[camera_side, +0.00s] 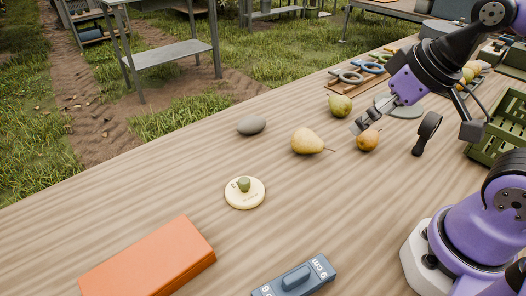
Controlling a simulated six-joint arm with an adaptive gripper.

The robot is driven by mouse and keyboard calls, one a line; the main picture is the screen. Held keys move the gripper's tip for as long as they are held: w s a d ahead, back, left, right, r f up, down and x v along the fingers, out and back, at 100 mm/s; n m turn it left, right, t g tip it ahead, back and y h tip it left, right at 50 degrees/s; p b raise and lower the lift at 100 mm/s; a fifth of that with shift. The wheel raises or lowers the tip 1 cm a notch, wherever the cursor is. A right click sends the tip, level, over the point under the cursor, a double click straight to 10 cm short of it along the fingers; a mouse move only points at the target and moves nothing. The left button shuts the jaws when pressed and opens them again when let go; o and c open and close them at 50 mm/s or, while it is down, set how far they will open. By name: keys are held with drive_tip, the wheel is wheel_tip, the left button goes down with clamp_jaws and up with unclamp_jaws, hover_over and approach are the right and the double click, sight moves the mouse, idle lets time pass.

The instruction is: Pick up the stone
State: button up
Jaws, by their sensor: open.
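The stone (252,125) is a smooth grey oval lying on the wooden table, near its far edge, left of the pears. My gripper (361,124) is at the right of the view, above the table near the pears. It is open and holds nothing that I can see. It is to the right of the stone and well apart from it. Its fingertips are small in this view.
A yellow pear (307,141) lies between the stone and my gripper. A green pear (340,106) and an orange-brown pear (368,140) are close to the gripper. A round disc (235,198), an orange block (150,262) and a grey-blue block (312,268) stand nearer. A green crate (484,152) is at right.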

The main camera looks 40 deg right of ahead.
drive_tip(key=shift+w, duration=0.1)
drive_tip(key=n+y, duration=0.2)
drive_tip(key=n, duration=1.6)
hover_over(253, 119)
drive_tip(key=s+d, duration=0.2)
drive_tip(key=s, duration=0.2)
wheel_tip(253, 119, down, 6)
drive_tip(key=shift+g, duration=0.5)
drive_tip(key=x, duration=0.6)
drive_tip(key=shift+w+d, duration=0.1)
drive_tip(key=shift+d, duration=0.25)
drive_tip(key=x, duration=0.5)
drive_tip(key=shift+a+f, duration=0.15)
drive_tip(key=shift+a, duration=0.2)
drive_tip(key=c, duration=1.5)
